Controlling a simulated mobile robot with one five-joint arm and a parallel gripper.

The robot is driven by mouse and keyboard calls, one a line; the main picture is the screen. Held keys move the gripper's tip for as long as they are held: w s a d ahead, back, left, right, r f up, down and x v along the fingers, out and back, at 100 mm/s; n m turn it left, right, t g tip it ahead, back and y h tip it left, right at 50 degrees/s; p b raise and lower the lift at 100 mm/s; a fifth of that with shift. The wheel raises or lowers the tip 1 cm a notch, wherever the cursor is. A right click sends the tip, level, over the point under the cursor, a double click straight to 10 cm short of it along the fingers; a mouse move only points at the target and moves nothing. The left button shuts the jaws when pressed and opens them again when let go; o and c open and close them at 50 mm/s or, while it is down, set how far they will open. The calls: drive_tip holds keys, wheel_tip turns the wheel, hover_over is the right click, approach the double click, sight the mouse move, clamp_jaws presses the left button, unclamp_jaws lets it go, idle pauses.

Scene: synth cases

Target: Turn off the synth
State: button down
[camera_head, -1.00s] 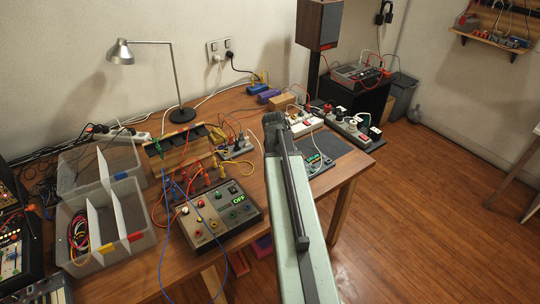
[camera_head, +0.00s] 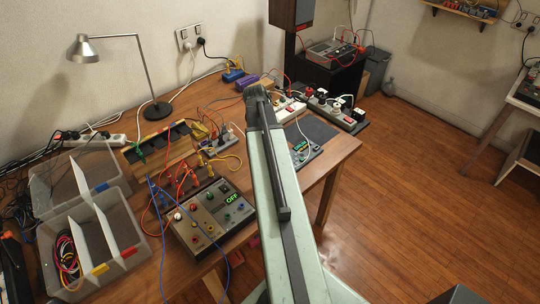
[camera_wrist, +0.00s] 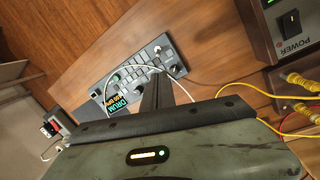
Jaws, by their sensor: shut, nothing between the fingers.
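A grey synth box (camera_head: 208,235) with knobs, coloured sockets and a green display reading OFF stands near the table's front edge in the head view, left of my arm. Red and blue cables run by it. In the wrist view, a box corner with a black switch (camera_wrist: 291,22) labelled POWER shows at top right. I cannot tell for sure that it is the same box. My gripper (camera_head: 257,97) is beyond it, over the table. In the wrist view my shut, empty gripper (camera_wrist: 157,92) points at a drum machine (camera_wrist: 137,78); contact cannot be told.
Yellow cables (camera_wrist: 296,82) lie below the POWER box. A clear bin (camera_head: 90,255), a lamp (camera_head: 153,108) and a wooden rack (camera_head: 165,150) stand on the left. Open floor lies to the right.

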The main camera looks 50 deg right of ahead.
drive_tip(key=b+x, duration=0.7)
drive_tip(key=x, duration=0.1)
drive_tip(key=shift+f, duration=0.25)
drive_tip(key=shift+r, duration=0.1)
drive_tip(key=shift+a, duration=0.1)
